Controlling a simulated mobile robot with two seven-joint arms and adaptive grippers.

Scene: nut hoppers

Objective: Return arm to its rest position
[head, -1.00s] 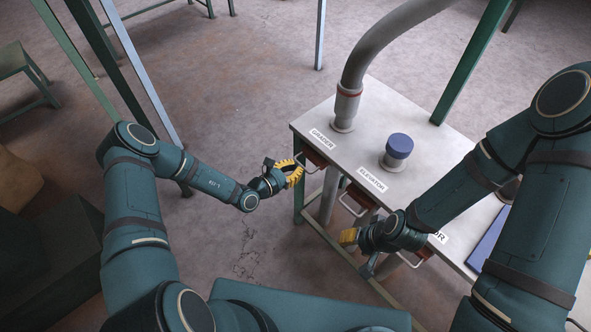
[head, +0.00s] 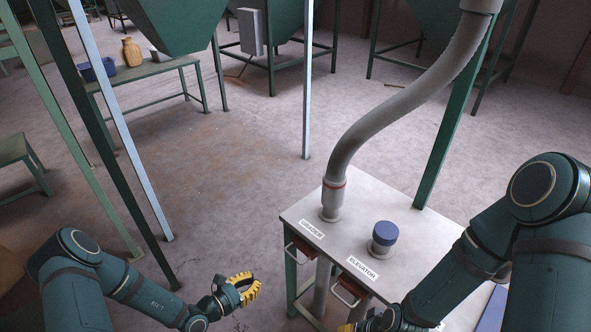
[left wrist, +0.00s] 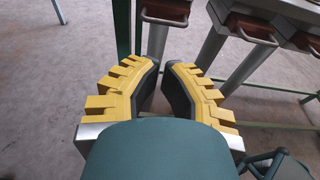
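My left gripper (head: 254,287) hangs over open floor, left of the table and apart from it. Its two yellow toothed fingers stand apart with nothing between them; they also fill the middle of the left wrist view (left wrist: 161,75). My right gripper (head: 346,328) shows only as a bit of yellow at the bottom edge, in front of the table, so its fingers cannot be read. The grader slide handle (head: 303,251) and the elevator slide handle (head: 346,294) stick out of the table's near-left side, clear of my left gripper.
The grey table (head: 345,222) carries a hose pipe (head: 345,150), a blue-capped port (head: 384,235) and a blue panel (head: 492,310). Thin posts (head: 307,80) stand nearby. A green bench (head: 150,72) is at the back left. Floor left of the table is free.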

